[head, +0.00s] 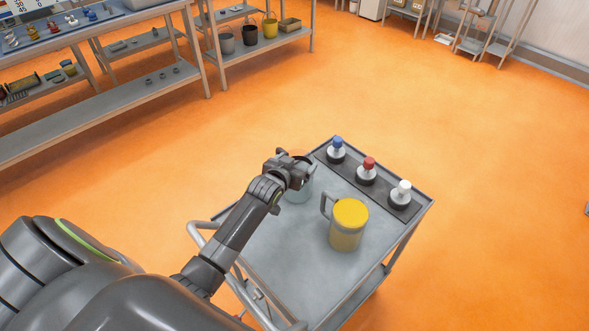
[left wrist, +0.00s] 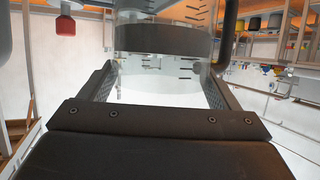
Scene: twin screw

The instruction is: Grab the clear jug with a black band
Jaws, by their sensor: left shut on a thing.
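The clear jug (head: 299,191) stands on the grey cart top, mostly hidden in the head view by my left gripper (head: 298,172). In the left wrist view its clear wall and wide black band (left wrist: 165,40) fill the space between the fingers. My left gripper is shut on the jug, with one finger on each side of it. A dark handle shows at the right of the jug in the left wrist view. My right gripper is not in view.
Bottles with blue (head: 337,150), red (head: 367,170) and white (head: 402,194) caps stand in a dark strip along the far edge. The front of the cart top is clear.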

